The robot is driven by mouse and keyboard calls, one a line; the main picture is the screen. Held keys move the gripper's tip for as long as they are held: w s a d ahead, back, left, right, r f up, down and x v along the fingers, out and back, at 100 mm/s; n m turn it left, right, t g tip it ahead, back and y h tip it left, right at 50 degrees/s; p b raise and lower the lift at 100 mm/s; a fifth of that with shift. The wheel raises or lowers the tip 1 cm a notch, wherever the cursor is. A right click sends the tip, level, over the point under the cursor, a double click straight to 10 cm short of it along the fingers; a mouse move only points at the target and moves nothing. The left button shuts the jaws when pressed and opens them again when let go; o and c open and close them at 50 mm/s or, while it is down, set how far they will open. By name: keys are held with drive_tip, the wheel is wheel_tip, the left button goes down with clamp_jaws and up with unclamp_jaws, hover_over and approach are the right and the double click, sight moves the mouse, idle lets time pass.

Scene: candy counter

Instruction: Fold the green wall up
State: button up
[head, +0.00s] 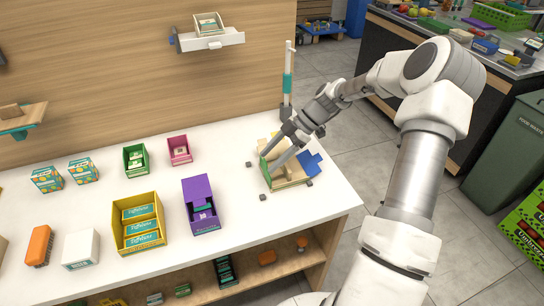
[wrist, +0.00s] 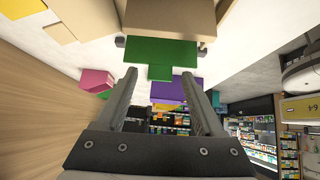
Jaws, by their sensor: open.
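The green wall (head: 264,170) is a flat panel at the left side of a tan fold-up box (head: 291,183) near the counter's right end. In the wrist view the green wall (wrist: 160,51) has a small tab and borders the tan box body (wrist: 165,20). Its exact tilt is hard to tell. My gripper (head: 268,163) is open at the green wall, its fingers over the box. In the wrist view my gripper (wrist: 159,74) has its fingers spread either side of the tab, with nothing held. Contact cannot be told. A blue flap (head: 312,163) lies outward on the right.
Small dark blocks (head: 263,197) stand around the box. A purple box (head: 200,196), a yellow box (head: 137,220) and a pink box (head: 179,148) stand to the left. A post (head: 288,85) with a teal band rises behind. The white counter between is clear.

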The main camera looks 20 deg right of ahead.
drive_tip(key=p+v, duration=0.1)
drive_tip(key=v, duration=1.6)
drive_tip(key=shift+r+p, duration=0.25)
drive_tip(key=shift+p, duration=0.05)
